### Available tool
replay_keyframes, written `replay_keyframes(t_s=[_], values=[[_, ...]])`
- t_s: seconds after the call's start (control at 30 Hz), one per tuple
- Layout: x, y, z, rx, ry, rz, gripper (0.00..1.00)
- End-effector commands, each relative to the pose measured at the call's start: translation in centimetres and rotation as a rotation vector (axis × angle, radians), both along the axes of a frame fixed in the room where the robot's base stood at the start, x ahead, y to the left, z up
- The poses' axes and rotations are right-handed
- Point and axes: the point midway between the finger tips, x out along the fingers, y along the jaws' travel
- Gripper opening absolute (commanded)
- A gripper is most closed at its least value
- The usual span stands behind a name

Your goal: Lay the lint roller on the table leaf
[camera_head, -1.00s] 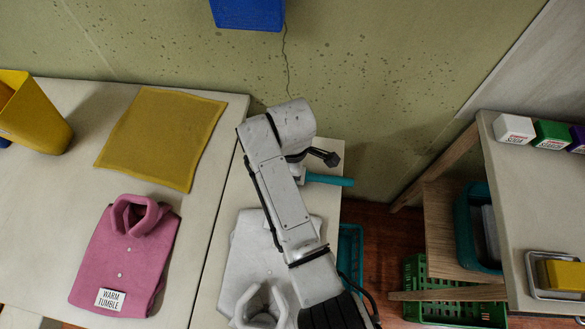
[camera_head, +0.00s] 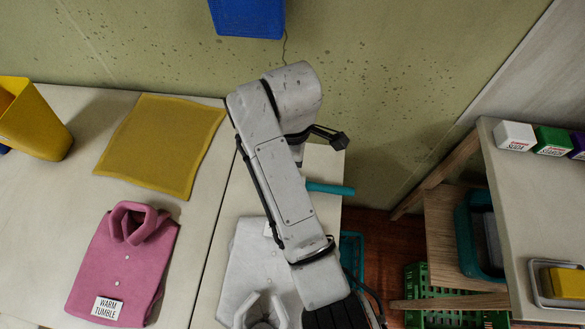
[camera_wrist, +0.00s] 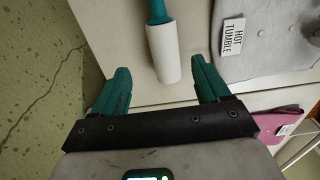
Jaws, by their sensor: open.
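The lint roller, a white cylinder with a teal handle, lies on the table leaf (camera_head: 325,218) in the wrist view (camera_wrist: 165,52). In the head view only its teal handle (camera_head: 328,188) shows, its end reaching slightly past the leaf's right edge; my arm hides the rest. My gripper (camera_wrist: 160,78) is open and empty, its teal fingers either side of the white cylinder's near end, with gaps on both sides. In the head view my arm hides the gripper. The bare leaf also shows in the wrist view (camera_wrist: 105,25).
A grey shirt (camera_head: 252,275) labelled "HOT TUMBLE" lies on the leaf. Left of the seam are a pink shirt (camera_head: 125,265), a yellow cloth (camera_head: 160,145) and a yellow bin (camera_head: 35,120). A blue box (camera_head: 247,15) hangs on the wall. A shelf unit (camera_head: 520,225) stands at right.

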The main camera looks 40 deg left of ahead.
Motion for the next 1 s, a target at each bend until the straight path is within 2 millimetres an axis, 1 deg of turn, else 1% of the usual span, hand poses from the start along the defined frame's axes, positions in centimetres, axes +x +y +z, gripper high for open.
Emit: replay_keyframes(t_s=[0.03, 0.1, 0.23, 0.53, 0.57, 0.63, 0.67, 0.77, 0.8, 0.87, 0.9, 0.97, 1.0], values=[[0.0, 0.0, 0.8, 0.002, -0.001, 0.000, 0.76], [0.0, 0.0, 1.9, 0.001, -0.001, -0.001, 0.76], [0.0, 0.0, 2.6, 0.000, 0.000, 0.000, 0.76], [0.0, -0.2, 2.6, 0.000, 0.002, -0.005, 0.76], [0.1, -0.4, 2.5, 0.001, 0.003, -0.014, 0.76], [0.3, -1.6, 1.7, 0.009, 0.010, -0.062, 0.76], [0.4, -2.5, 1.1, 0.014, 0.016, -0.095, 0.76], [0.9, -6.8, -1.3, 0.039, 0.035, -0.268, 0.76], [1.0, -9.1, -2.4, 0.051, 0.044, -0.359, 0.76], [1.0, -12.8, -4.0, 0.069, 0.055, -0.509, 0.76], [0.8, -15.4, -5.0, 0.080, 0.060, -0.614, 0.76], [0.2, -19.1, -6.3, 0.094, 0.066, -0.770, 0.76], [-0.3, -21.7, -7.0, 0.101, 0.068, -0.874, 0.76]])
